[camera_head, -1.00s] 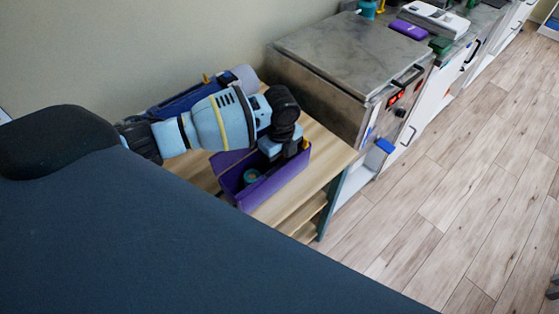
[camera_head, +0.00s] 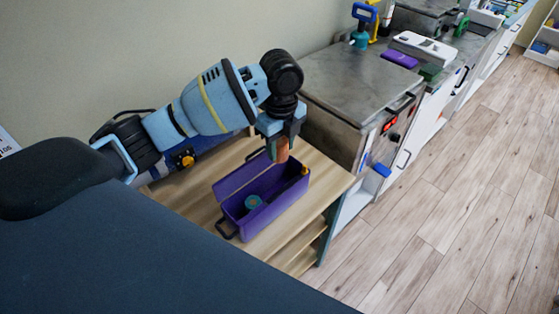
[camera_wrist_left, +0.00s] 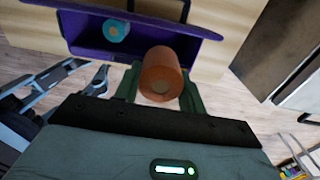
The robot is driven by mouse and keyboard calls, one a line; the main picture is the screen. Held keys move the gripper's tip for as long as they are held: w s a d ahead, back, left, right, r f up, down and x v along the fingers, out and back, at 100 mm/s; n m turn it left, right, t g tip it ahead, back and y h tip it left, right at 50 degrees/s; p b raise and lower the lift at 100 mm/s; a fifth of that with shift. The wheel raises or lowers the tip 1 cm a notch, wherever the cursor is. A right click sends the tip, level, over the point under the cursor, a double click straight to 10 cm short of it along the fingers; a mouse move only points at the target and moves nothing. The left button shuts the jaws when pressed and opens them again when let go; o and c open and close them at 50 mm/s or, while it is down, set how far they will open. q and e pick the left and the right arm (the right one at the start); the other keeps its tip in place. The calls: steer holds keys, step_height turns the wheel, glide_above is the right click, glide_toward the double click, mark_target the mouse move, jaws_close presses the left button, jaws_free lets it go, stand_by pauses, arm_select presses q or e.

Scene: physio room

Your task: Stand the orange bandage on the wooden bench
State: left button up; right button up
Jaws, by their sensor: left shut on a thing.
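My left gripper (camera_head: 283,138) is shut on the orange bandage (camera_head: 282,152), a short roll. It holds the roll in the air by the back right part of the open purple box. In the left wrist view the roll (camera_wrist_left: 160,72) sits between the two fingers, one end facing the camera, overlapping the box's wall. The wooden bench (camera_head: 328,178) is the light wood top under the box, with bare wood to the right and in front of it. My right gripper is not in view.
A grey metal cabinet (camera_head: 345,75) stands directly behind the bench on the right. A dark blue padded surface (camera_head: 170,250) fills the front left.

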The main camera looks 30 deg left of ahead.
arm_select(q)
steer(key=shift+r, duration=1.1)
